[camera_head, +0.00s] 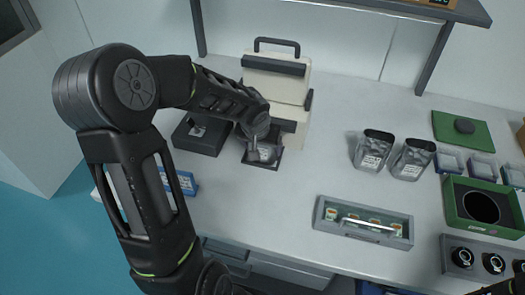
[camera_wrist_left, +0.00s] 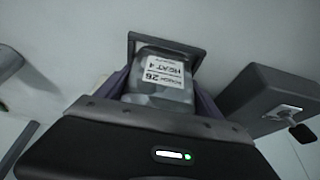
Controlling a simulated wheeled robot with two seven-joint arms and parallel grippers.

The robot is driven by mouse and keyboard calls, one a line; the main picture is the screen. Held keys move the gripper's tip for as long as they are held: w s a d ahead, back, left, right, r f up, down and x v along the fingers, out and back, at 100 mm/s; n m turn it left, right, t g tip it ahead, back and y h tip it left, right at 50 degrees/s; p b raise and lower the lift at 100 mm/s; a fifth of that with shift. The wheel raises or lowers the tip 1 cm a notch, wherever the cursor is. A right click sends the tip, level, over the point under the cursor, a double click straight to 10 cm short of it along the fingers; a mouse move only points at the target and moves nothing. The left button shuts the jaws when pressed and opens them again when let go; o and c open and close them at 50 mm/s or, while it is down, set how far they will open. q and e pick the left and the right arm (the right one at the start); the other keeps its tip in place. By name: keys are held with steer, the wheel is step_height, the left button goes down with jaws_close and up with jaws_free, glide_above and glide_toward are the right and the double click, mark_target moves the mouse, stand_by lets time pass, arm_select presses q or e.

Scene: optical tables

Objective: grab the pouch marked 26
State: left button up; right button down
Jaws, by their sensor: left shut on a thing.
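The pouch marked 26 (camera_head: 265,153) is a silvery bag with a white label. In the left wrist view the pouch (camera_wrist_left: 160,80) shows its label upside down, with "26" and "HEAT 4" on it. My left gripper (camera_head: 259,146) is shut on this pouch, in front of the beige machine. In the left wrist view the gripper's fingers (camera_wrist_left: 160,92) lie on either side of the pouch. A dark plate or frame (camera_head: 264,166) shows around the pouch's lower part; I cannot tell whether they touch.
The beige machine (camera_head: 282,85) with a black handle stands behind the pouch. A dark box (camera_head: 205,138) is to its left. Two silvery pouches (camera_head: 373,150) (camera_head: 411,159) stand to the right. A grey tray (camera_head: 325,211) lies in front. The counter's middle is clear.

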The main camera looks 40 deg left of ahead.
arm_select(q)
steer(key=c, duration=0.8)
steer(key=shift+r, duration=0.1)
step_height(320, 180, up, 18)
steer(key=shift+f+b, duration=0.1)
steer(key=shift+b, duration=0.45)
stand_by(0.5)
